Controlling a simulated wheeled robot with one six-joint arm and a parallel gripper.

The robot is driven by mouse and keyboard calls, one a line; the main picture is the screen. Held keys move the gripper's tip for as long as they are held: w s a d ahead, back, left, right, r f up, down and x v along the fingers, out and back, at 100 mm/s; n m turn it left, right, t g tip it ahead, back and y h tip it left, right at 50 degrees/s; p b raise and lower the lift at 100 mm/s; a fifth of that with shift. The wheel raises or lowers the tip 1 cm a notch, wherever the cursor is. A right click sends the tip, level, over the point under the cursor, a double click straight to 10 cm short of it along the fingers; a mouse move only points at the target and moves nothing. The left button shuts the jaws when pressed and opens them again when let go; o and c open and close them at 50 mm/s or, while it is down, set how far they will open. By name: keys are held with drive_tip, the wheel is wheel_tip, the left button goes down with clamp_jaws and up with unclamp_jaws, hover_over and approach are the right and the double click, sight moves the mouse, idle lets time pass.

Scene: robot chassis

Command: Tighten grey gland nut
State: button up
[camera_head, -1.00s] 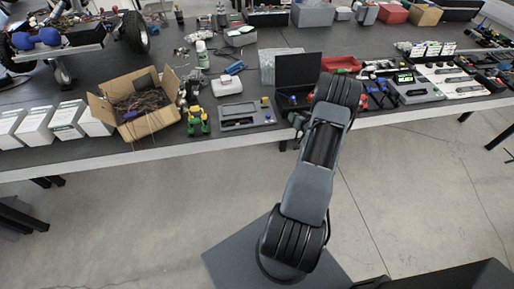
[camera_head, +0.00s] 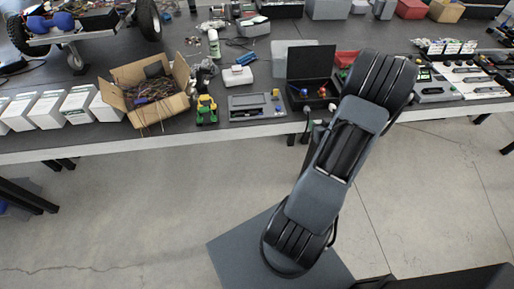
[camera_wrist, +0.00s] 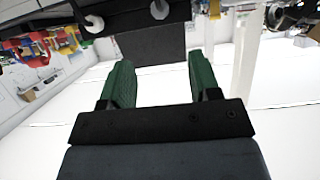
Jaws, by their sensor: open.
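In the wrist view my gripper (camera_wrist: 160,68) has its two green fingers spread apart, with nothing between them. Beyond the fingertips is the dark face of a box (camera_wrist: 150,48). In the head view the open black box (camera_head: 311,66) stands at the table's front edge, with small coloured parts inside. My arm hides most of my gripper there.
A cardboard box of wires (camera_head: 152,97), a green-yellow toy tractor (camera_head: 206,110) and a grey tray (camera_head: 257,106) stand left of the black box. A red bin (camera_head: 346,58) is behind it.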

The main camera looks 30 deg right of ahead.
drive_tip(key=w+a+r+n+g+b, duration=0.15)
drive_tip(key=w+a+g+b, duration=0.35)
drive_tip(key=a, duration=0.6)
drive_tip(key=s+a+g+y+b, duration=0.1)
drive_tip(key=a+b, duration=0.2)
drive_tip(key=a, duration=0.5)
drive_tip(key=s+a+n+g+y+b, duration=0.1)
drive_tip(key=s+a+y+b, duration=0.1)
drive_tip(key=a, duration=0.6)
drive_tip(key=shift+s+r+g+b, duration=0.15)
drive_tip(key=shift+s+g+b, duration=0.2)
drive_tip(key=shift+b, duration=0.4)
